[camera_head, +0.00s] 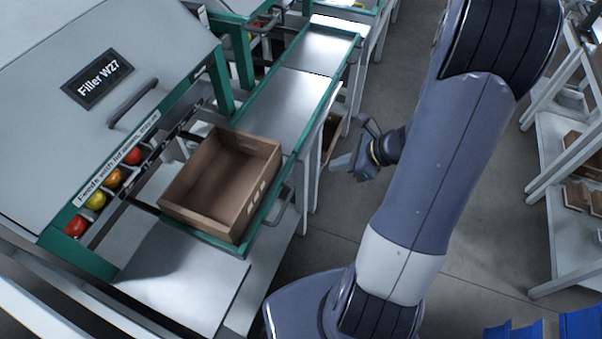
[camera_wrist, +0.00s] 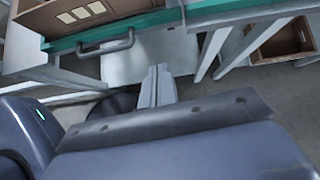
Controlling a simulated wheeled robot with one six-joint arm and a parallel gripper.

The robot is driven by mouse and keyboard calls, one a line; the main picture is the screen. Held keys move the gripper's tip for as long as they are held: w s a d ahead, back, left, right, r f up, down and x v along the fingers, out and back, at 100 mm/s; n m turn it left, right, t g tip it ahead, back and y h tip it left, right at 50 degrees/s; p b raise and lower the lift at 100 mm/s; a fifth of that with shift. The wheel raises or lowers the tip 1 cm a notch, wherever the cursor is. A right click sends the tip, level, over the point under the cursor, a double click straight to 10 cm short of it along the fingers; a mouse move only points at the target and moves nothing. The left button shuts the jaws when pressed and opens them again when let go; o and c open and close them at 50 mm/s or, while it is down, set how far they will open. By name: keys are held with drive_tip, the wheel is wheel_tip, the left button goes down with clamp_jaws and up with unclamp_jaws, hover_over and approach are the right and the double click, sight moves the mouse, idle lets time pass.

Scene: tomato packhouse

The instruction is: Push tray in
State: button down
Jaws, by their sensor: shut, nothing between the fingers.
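An open, empty brown tray (camera_head: 222,214) stands on the green-edged filler bench (camera_head: 268,206), at the near end of a metal track in the head view. Part of the tray shows at the top left of the wrist view (camera_wrist: 85,18). A grey bar handle (camera_head: 283,208) is on the bench's right side and also shows in the wrist view (camera_wrist: 107,46). My gripper (camera_head: 347,169) is shut and empty, right of the bench and apart from tray and handle. Its closed fingers (camera_wrist: 157,85) point toward the bench side in the wrist view.
The Filler W27 hood (camera_head: 150,60) slopes up left of the tray, with several tomatoes (camera_head: 113,177) in a slot below. Another brown box (camera_head: 332,134) sits low beneath the bench. Shelves (camera_head: 560,200) stand at right; the floor between is clear.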

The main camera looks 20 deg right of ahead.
sight(231, 147)
drive_tip(key=shift+m+t, duration=0.4)
drive_tip(key=shift+m, duration=0.2)
drive_tip(key=shift+w+r+x, duration=0.15)
drive_tip(key=shift+w+x, duration=0.05)
drive_tip(key=shift+x, duration=1.95)
drive_tip(key=shift+w+r+x, duration=0.2)
drive_tip(key=shift+x, duration=1.95)
drive_tip(key=shift+w+r+x, duration=0.15)
drive_tip(key=shift+w+x, duration=0.05)
drive_tip(key=shift+x, duration=2)
drive_tip(key=shift+a, duration=0.15)
drive_tip(key=w+a, duration=0.4)
drive_tip(key=a, duration=0.1)
drive_tip(key=w+a+b, duration=0.1)
drive_tip(key=w+a, duration=0.4)
drive_tip(key=a, duration=0.1)
drive_tip(key=w+a, duration=0.4)
drive_tip(key=a, duration=0.2)
drive_tip(key=shift+w+b, duration=0.3)
drive_tip(key=shift+b, duration=0.05)
drive_tip(key=shift+w+a+r, duration=0.2)
drive_tip(key=shift+w+a, duration=0.05)
